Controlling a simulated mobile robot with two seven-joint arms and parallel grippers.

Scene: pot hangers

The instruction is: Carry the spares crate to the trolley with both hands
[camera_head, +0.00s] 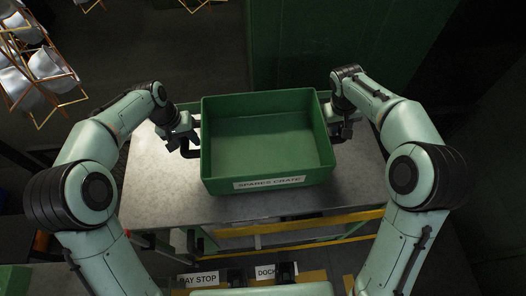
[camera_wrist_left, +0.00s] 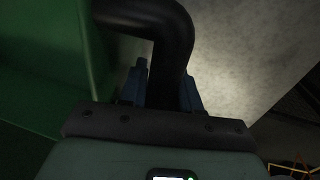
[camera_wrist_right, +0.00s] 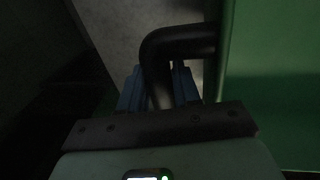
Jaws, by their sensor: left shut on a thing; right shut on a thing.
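The spares crate (camera_head: 266,186) is an empty green open box with a white "SPARES CRATE" label, in the middle of the head view. It is over the grey top of a table or trolley (camera_head: 150,190); I cannot tell whether it touches the top. My left gripper (camera_head: 190,146) is shut on the black handle at the crate's left side; the handle (camera_wrist_left: 170,25) runs between the fingers in the left wrist view. My right gripper (camera_head: 345,128) is shut on the handle at the right side, and that handle (camera_wrist_right: 180,42) shows in the right wrist view.
A rack with orange wire frames and white items (camera_head: 30,75) hangs at the upper left. A yellow rail (camera_head: 300,227) runs along the front below the grey top. Signs reading "DOCK" (camera_head: 268,271) and "AY STOP" (camera_head: 198,279) are at the bottom. Bare grey surface lies around the crate.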

